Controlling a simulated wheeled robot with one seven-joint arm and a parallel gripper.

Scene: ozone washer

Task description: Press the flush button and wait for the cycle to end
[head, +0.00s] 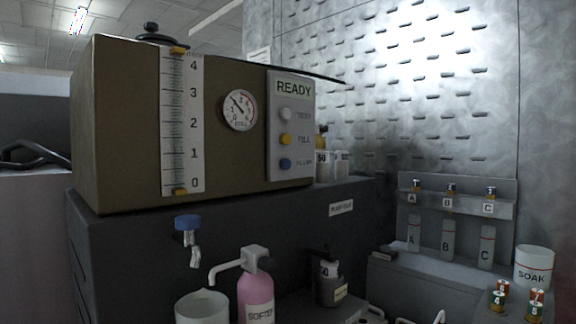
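The washer (125,130) is a large olive-brown box on a dark cabinet. On its front right is a white control panel (301,95) with a "READY" display (294,88). Below it sit a white button labelled TEST (286,115), a yellow FILL button (285,139) and a blue button (285,163), whose small label looks like FLUSH. A round gauge (239,110) and a vertical scale (182,122) marked 0 to 4 are left of the panel. My gripper is not in view, and nothing covers the buttons.
Below the washer are a blue-handled tap (188,228), a white cup (202,306) and a pink softener pump bottle (257,292). A dark bottle (329,288) stands right of them. A rack of tubes A, B, C (448,240) and a SOAK cup (533,266) are at right.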

